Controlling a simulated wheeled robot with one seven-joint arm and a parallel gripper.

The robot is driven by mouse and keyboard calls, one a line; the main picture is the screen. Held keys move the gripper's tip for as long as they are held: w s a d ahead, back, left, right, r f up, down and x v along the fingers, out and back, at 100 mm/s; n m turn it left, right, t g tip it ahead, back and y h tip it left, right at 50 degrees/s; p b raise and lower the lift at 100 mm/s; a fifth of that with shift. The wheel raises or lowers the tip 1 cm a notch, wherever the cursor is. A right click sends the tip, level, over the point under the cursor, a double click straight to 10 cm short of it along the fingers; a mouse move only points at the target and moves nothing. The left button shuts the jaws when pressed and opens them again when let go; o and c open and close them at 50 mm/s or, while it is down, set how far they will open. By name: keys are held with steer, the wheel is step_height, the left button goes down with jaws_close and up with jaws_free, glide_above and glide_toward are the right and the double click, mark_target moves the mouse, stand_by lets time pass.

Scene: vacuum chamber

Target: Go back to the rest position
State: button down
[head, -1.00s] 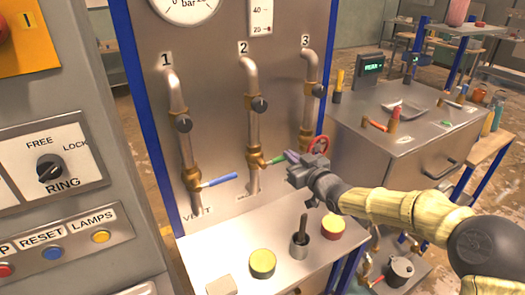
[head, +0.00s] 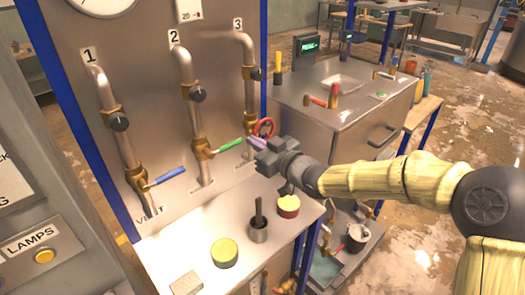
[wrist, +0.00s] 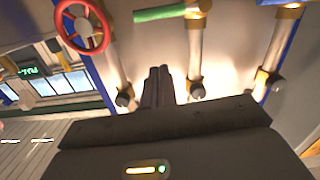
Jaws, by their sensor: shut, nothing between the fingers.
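My gripper (head: 250,140) is in front of the pipe panel (head: 147,75), with its fingers shut and empty. In the head view its tips appear just right of the green handle (head: 230,144) on pipe 2 and just below the red handwheel (head: 264,127) by pipe 3. I cannot tell whether they touch anything. In the wrist view the two dark fingers (wrist: 158,88) lie together. The green handle (wrist: 160,14) and the red handwheel (wrist: 82,27) show beyond them.
Below stands a steel ledge with a yellow-topped button (head: 224,252), a black lever (head: 258,222) and a red-and-yellow knob (head: 288,206). A blue handle (head: 170,175) sits on pipe 1. A metal cabinet (head: 340,110) with tools stands behind my arm. Floor shows at the right.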

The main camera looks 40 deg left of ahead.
steer(key=d, duration=0.3)
steer(key=shift+s+r, duration=0.15)
steer(key=shift+s, duration=0.05)
steer(key=shift+w, duration=0.1)
